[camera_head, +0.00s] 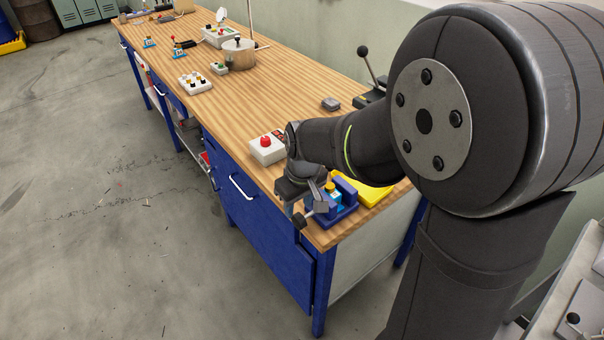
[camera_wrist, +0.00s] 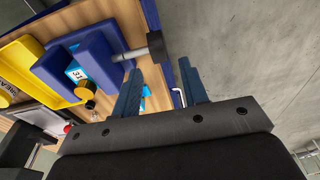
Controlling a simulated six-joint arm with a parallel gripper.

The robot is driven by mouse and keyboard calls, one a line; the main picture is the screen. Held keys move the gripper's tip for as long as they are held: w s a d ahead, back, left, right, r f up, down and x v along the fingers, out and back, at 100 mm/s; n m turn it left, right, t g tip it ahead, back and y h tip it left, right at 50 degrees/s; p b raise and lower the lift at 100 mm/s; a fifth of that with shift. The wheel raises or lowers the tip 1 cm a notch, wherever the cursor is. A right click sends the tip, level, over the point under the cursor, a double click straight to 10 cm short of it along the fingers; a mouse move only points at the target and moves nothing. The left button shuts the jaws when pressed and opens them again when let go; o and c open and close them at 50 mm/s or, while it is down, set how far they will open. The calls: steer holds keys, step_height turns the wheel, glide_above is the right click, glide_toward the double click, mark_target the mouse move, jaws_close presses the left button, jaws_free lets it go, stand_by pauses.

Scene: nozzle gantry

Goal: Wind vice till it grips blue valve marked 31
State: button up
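The blue vice (camera_head: 347,192) stands at the near end of the wooden bench, and the wrist view shows it from above (camera_wrist: 98,52). A light-blue valve (camera_head: 332,198) with a yellow knob sits between its jaws. Its white label shows in the wrist view (camera_wrist: 76,73), but I cannot read the number surely. I cannot tell whether the jaws touch it. The vice's screw handle (camera_wrist: 156,46) has a grey shaft and a dark bar. My gripper (camera_wrist: 157,66) is open and empty, its blue fingertips just short of the bar, apart from it.
A yellow tray (camera_head: 374,191) lies beside the vice. A red-button box (camera_head: 264,152) stands farther along the bench. Two more blue valves (camera_head: 149,43), a pot (camera_head: 238,56) and button boxes (camera_head: 195,82) stand farther off. The bench edge is close; open floor lies beyond.

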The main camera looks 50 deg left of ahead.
mark_target(299, 216)
step_height(299, 216, up, 12)
steer(key=d, duration=0.1)
steer(key=shift+d, duration=0.3)
steer(key=shift+h, duration=0.8)
steer(key=f, duration=0.6)
steer(key=a+f, duration=0.1)
steer(key=f, duration=1.1)
steer(key=shift+a, duration=0.3)
jaws_close()
